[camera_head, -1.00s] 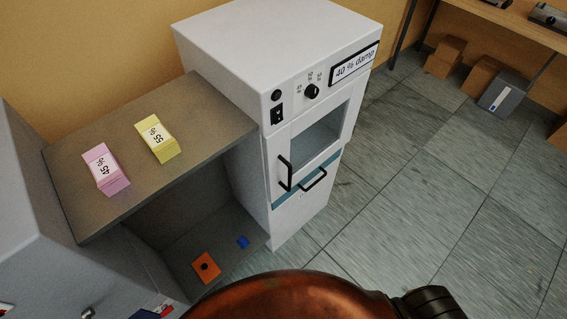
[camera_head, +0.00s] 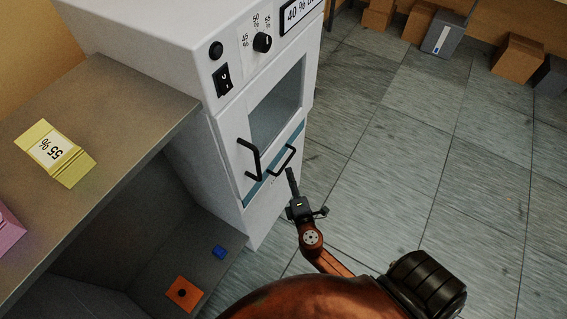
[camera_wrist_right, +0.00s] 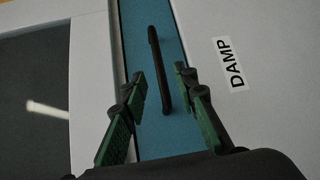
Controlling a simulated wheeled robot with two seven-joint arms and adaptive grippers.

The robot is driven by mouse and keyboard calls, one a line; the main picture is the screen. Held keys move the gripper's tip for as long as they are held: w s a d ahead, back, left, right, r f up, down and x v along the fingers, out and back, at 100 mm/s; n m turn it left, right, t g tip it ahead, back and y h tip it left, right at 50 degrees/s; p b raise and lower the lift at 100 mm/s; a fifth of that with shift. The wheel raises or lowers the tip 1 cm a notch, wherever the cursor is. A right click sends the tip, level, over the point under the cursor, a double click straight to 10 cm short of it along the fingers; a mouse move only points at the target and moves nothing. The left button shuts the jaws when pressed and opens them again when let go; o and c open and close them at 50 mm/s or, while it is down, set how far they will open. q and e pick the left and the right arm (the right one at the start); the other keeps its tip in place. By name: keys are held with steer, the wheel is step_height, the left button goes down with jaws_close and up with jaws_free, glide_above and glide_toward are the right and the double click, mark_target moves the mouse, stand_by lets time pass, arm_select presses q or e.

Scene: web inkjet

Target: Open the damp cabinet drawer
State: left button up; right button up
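The white damp cabinet (camera_head: 178,75) stands in the middle left of the head view. Its upper door has a window and a black upright handle (camera_head: 249,158). Below it is a blue strip with a black drawer handle (camera_head: 284,160); the drawer front is shut. In the wrist view the drawer handle (camera_wrist_right: 159,70) runs between the two green-padded fingers of my right gripper (camera_wrist_right: 158,92), and a DAMP label (camera_wrist_right: 230,64) is beside it. My right gripper (camera_head: 293,186) is open, close to the handle; contact cannot be made out. My left gripper is not in view.
A grey shelf unit (camera_head: 120,120) left of the cabinet bears a yellow 55 % box (camera_head: 54,152) and a pink box (camera_head: 8,232). Floor to the right is clear; boxes (camera_head: 440,36) stand at the back.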

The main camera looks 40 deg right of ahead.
mark_target(286, 162)
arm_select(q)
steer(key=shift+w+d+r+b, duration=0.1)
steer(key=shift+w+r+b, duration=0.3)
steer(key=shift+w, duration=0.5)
arm_select(e)
steer(key=shift+x, duration=3.8)
steer(key=shift+r, duration=0.1)
steer(key=shift+c, duration=0.4)
jaws_close()
